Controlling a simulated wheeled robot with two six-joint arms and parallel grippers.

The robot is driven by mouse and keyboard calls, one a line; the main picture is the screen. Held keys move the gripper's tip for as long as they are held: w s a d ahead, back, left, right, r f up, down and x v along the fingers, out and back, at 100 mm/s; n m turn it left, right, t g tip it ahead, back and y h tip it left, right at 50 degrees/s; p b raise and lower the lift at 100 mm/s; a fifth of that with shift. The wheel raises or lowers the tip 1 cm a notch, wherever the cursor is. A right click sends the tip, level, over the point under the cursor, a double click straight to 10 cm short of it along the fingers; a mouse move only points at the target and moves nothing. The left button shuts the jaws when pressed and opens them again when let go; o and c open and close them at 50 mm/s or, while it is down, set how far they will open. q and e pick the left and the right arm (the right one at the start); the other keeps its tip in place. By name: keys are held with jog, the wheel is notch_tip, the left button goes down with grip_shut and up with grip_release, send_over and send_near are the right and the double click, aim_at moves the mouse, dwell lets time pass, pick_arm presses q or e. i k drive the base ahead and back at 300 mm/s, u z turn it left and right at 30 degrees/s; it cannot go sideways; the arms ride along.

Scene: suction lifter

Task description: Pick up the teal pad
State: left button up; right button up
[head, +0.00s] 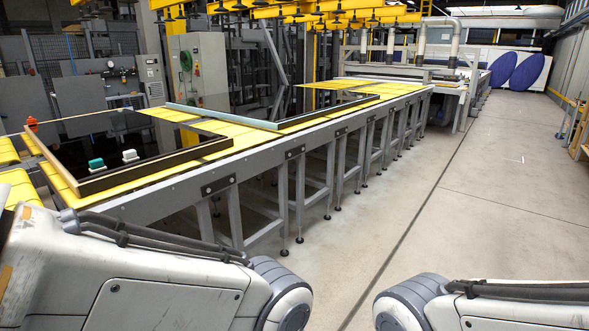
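The teal pad (96,164) is a small block with a teal top and a pale lower part. It rests on a dark panel inside a frame on the long conveyor table, at the left of the head view. A similar white pad (130,156) stands just to its right, apart from it. Both of my arms show at the bottom of the view, the left one large and nearer the table. Neither gripper is in the picture, so what they hold is hidden.
The conveyor table (240,140) has yellow slats and grey legs and runs to the back right. A raised frame rail (150,174) borders the near side of the dark panel. Yellow suction lifter beams (335,12) hang above. The concrete floor (480,215) at right is clear.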

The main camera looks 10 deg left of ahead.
aim_at(97, 164)
jog(key=i, duration=1.55)
jog(key=u, duration=0.6)
jog(key=i, duration=0.75)
jog(key=u, duration=1.45)
jog(key=i, duration=0.8)
jog(key=u, duration=0.8)
